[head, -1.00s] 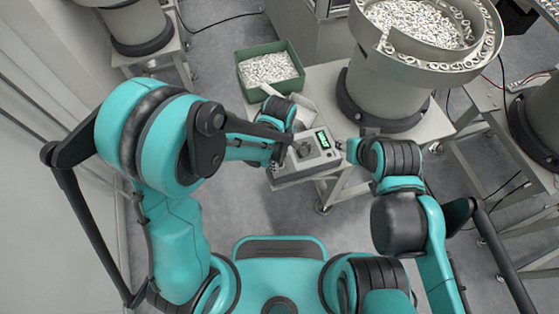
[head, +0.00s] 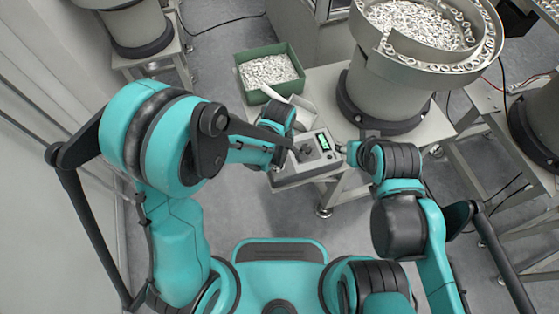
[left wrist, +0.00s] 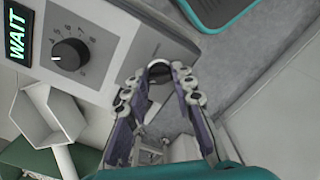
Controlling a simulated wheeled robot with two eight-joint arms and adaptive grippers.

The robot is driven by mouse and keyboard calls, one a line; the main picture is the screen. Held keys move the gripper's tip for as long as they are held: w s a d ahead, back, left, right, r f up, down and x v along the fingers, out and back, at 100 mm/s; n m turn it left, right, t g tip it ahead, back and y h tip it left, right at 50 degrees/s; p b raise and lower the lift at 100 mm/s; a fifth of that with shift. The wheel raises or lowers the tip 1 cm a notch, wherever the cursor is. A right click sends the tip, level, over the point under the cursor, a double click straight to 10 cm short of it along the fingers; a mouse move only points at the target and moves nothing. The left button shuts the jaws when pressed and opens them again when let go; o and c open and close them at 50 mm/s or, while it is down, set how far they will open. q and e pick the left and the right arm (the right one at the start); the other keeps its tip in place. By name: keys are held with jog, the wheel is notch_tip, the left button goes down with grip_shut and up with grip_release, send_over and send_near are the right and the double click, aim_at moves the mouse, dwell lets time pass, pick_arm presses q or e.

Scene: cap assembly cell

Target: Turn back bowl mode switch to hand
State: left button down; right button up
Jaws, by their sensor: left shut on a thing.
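The control box (head: 318,163) stands on the bench edge with a lit green display (head: 322,142) and a black dial (head: 304,153). In the left wrist view the display (left wrist: 16,34) reads WAIT, and the dial (left wrist: 69,55) sits on the grey top panel, clear of the fingers. My left gripper (left wrist: 160,80) is at the box's edge, its fingers closed around a small round thing (left wrist: 159,69), which seems to be the mode switch. The fingers partly hide it, so I cannot read its setting. My right gripper (head: 343,147) is beside the box's right side; its fingers are too small to judge.
A large bowl feeder (head: 385,90) full of pale rings stands behind the box. Open floor lies in front of the bench.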

pick_arm(q)
jog(key=m+b, duration=0.1)
jog(key=m, duration=0.3)
jog(key=shift+m, duration=0.3)
jog(key=m, duration=0.4)
jog(key=shift+m+b, duration=0.3)
jog(key=shift+b, duration=0.1)
jog(key=m, duration=0.4)
jog(key=shift+m+b, duration=0.45)
jog(key=shift+m, duration=1.55)
jog(key=c, duration=1.3)
grip_release()
jog(key=shift+o, duration=0.2)
jog(key=shift+r, duration=0.1)
